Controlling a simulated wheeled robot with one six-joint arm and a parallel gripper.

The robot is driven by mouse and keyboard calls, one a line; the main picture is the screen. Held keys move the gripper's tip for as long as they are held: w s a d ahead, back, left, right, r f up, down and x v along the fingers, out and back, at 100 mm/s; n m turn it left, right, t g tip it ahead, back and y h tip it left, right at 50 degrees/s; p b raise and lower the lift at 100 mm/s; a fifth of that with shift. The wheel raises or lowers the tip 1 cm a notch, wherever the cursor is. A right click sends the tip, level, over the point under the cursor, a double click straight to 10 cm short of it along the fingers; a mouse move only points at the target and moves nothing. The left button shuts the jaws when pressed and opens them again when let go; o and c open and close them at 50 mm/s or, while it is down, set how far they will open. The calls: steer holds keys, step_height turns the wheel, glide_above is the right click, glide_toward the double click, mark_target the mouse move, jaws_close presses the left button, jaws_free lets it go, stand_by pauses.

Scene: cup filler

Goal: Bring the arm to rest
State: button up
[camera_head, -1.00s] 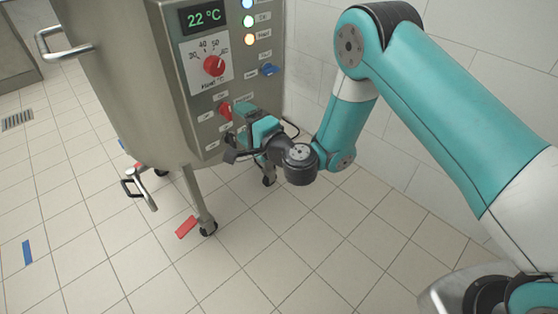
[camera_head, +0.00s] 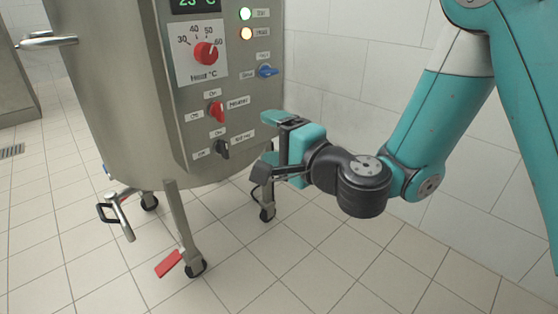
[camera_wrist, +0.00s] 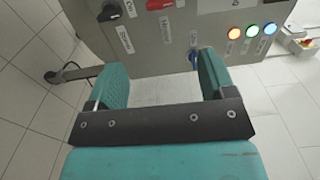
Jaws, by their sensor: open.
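My gripper (camera_head: 268,145) is open and empty beside the right side of the steel tank's control panel (camera_head: 202,75), apart from its knobs as far as I can tell. In the wrist view my gripper's two teal fingers (camera_wrist: 163,84) stand wide apart with the panel (camera_wrist: 160,50) beyond them. My arm reaches in from the right in the head view. The panel carries a red heat dial (camera_head: 205,54), a red heater switch (camera_head: 215,111), a black switch (camera_head: 221,149) and a blue switch (camera_head: 267,71).
The steel tank (camera_head: 110,100) stands on wheeled legs, with a red pedal (camera_head: 169,264) on one wheel. An outlet valve (camera_head: 119,213) sticks out at its lower left. A white tiled wall (camera_head: 350,70) is behind on the right. The tiled floor (camera_head: 330,270) at the front is clear.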

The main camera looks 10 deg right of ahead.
steer(key=shift+s+d, duration=0.3)
steer(key=shift+s, duration=0.2)
steer(key=s+a+r+n+g+y+p, duration=0.2)
steer(key=s+a+r+n+g, duration=0.1)
steer(key=s+n+g, duration=0.3)
steer(key=s+a+r+n+g+y+p, duration=0.25)
steer(key=s+r+n+g, duration=0.2)
steer(key=n, duration=0.25)
steer(key=s+d+r+n+g+h+p, duration=0.1)
steer(key=s+d+n+g+h+p, duration=0.45)
steer(key=s+d+h, duration=0.6)
step_height(320, 180, up, 37)
steer(key=d+t+y+p, duration=0.1)
steer(key=p, duration=3.6)
steer(key=shift+d+r+p, duration=0.15)
steer(key=shift+r+p, duration=0.05)
steer(key=shift+p, duration=0.15)
